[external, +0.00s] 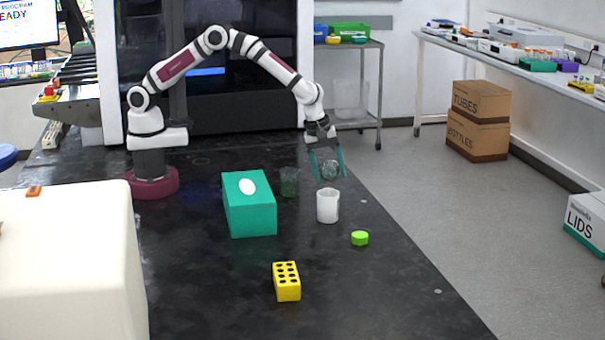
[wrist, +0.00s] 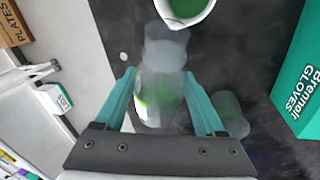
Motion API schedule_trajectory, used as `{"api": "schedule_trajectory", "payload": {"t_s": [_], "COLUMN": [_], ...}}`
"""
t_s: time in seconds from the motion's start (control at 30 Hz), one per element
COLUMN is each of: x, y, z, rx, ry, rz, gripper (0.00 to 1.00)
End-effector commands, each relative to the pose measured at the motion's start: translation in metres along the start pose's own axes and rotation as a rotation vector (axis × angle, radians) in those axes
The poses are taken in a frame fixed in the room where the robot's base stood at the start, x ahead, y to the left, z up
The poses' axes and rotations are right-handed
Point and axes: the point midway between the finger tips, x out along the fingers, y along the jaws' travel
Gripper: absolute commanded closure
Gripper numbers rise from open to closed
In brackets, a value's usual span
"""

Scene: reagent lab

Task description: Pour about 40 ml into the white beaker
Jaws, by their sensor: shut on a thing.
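My gripper (external: 328,168) is shut on a clear bottle (external: 331,170), a little above and behind the white beaker in the external view. In the wrist view the bottle (wrist: 160,92) is between the two teal fingers, with a pale label and some green showing. Its neck points toward the white beaker (wrist: 208,14). The bottle looks tilted, but I cannot tell the angle. The white beaker (external: 327,208) stands upright on the black bench. Green liquid shows inside it in the wrist view. No falling stream is clearly visible.
A clear beaker with a green tint (external: 289,183) stands left of my gripper. A teal glove box (external: 250,212) is further left. A bright green cap (external: 360,238) and a yellow rack with holes (external: 287,286) lie nearer the camera. The bench (external: 390,295) is clear at front right.

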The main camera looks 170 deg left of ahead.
Motion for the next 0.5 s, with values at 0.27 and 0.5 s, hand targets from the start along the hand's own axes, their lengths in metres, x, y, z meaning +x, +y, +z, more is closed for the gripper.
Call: {"api": "schedule_trajectory", "payload": {"t_s": [0.27, 0.5], "x": [0.009, 0.016], "y": [-0.003, -0.006], "z": [0.003, 0.01], "rx": [-0.079, -0.142], "ry": [-0.271, -0.528], "rz": [-0.031, -0.065], "gripper": [1.0, 1.0]}}
